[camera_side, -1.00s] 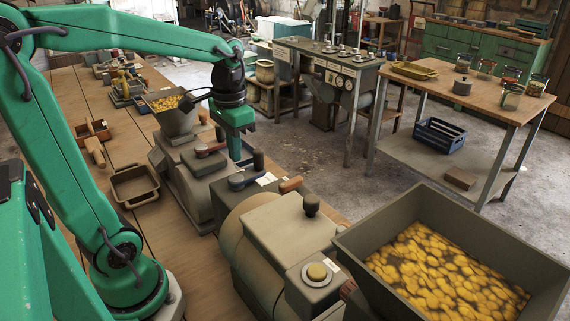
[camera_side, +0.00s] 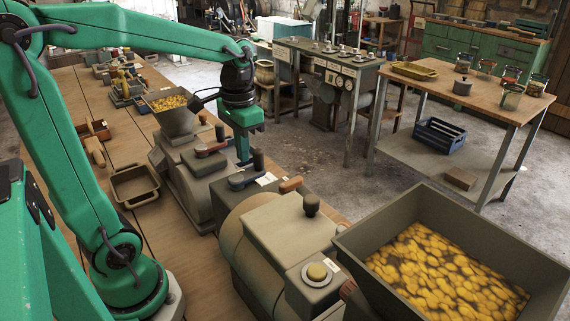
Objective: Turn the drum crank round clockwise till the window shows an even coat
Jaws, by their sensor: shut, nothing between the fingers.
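My gripper (camera_side: 244,158) is green, points down and is shut with nothing in it. It is close to a dark upright knob (camera_side: 258,160) on a crank arm (camera_side: 248,180); I cannot tell whether they touch. This crank sits on the near machine, beside its beige rounded drum housing (camera_side: 240,240). A second crank with a reddish arm (camera_side: 208,149) is on the machine behind. I cannot make out a window showing a coat.
A large hopper of yellow pieces (camera_side: 445,270) stands at the lower right, and a smaller hopper (camera_side: 173,120) behind. A yellow button (camera_side: 317,272) and a dark knob (camera_side: 311,204) are on the near machine. An empty tray (camera_side: 135,186) lies on the bench at left.

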